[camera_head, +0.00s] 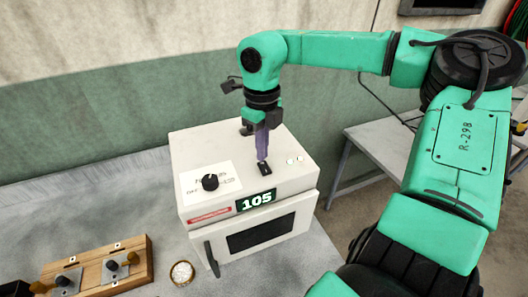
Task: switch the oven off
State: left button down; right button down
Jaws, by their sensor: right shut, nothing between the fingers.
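The oven (190,155) is a white box on the grey table, with a lit display (256,201) reading 105 and its front door shut. A small black switch (265,169) sits on its top, to the right of a round black knob (210,182) on a white label. My right gripper (262,158) points down over the oven top, fingers shut and empty. Its tips are at or just above the black switch; I cannot tell whether they touch. The switch's position is too small to read.
A wooden board (143,262) with black-knobbed metal fittings lies at the lower left. A small round dish (182,273) of pale grain stands in front of the oven. Two small pale round pieces (295,159) are on the oven top. Another table (372,135) stands behind right.

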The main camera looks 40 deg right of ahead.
aim_at(263, 163)
jog(key=shift+f+b, duration=0.85)
jog(key=shift+f, duration=0.1)
dwell(0.3)
jog(key=shift+r, duration=0.1)
notch_tip(263, 163, up, 7)
jog(key=p, duration=0.5)
dwell(0.5)
